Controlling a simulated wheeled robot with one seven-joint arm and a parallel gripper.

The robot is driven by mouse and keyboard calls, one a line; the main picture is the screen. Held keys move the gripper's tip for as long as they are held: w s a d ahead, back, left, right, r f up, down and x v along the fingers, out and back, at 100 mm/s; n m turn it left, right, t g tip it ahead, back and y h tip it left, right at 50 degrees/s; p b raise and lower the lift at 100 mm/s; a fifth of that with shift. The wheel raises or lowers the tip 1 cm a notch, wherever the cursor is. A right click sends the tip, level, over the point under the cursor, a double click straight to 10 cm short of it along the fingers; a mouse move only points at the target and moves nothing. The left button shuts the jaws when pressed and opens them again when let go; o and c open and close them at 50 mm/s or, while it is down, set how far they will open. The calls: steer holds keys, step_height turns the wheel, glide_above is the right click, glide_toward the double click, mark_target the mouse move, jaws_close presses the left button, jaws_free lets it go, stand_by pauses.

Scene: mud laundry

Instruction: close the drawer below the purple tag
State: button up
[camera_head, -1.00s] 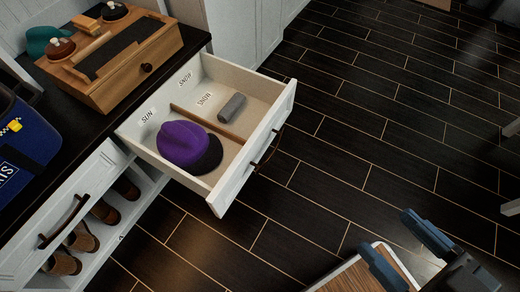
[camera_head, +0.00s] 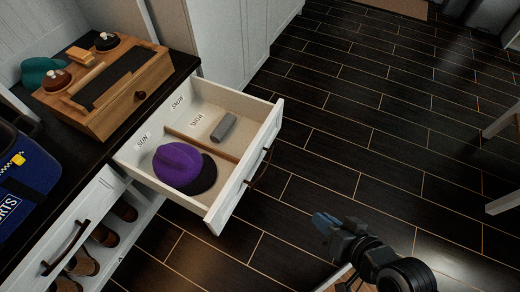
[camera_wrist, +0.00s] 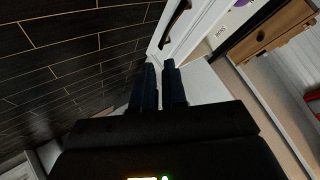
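A white drawer (camera_head: 243,184) stands pulled out from the cabinet under the dark counter. Its dark handle (camera_head: 262,168) is on the front panel, and a dark handle also shows at the top of the wrist view (camera_wrist: 178,12). A purple cap (camera_head: 178,165) and a grey rolled item (camera_head: 223,128) lie inside, on either side of a wooden divider. I see no purple tag in these views. My gripper (camera_head: 325,222) is over the floor, in front of and apart from the drawer. Its fingers (camera_wrist: 160,75) are close together with nothing visible between them.
A wooden box (camera_head: 110,90) with brushes sits on the counter above the drawer. A blue bag (camera_head: 25,175) stands at the left. Below is a closed drawer front (camera_head: 50,240) over a shelf of brown shoes (camera_head: 105,236). The dark floor to the right is largely clear.

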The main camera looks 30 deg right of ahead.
steer(key=w+m, duration=0.1)
steer(key=w, duration=0.1)
steer(key=w+d+f+m+g+y+p, duration=0.1)
steer(key=w, duration=0.2)
steer(key=w+d+f+y+p, duration=0.1)
steer(key=w, duration=0.2)
steer(key=shift+w+m, duration=0.1)
steer(key=shift+m, duration=0.3)
jaws_close()
steer(key=m+g+y, duration=0.1)
steer(key=m+y, duration=0.1)
steer(key=y, duration=0.1)
glide_toward(251, 156)
step_height(251, 156, down, 4)
steer(key=w, duration=0.1)
steer(key=w+a, duration=0.1)
steer(key=w, duration=0.1)
steer(key=shift+a+f, duration=0.1)
steer(key=shift+f, duration=0.15)
steer(key=shift+w+a, duration=0.25)
steer(key=shift+w, duration=0.2)
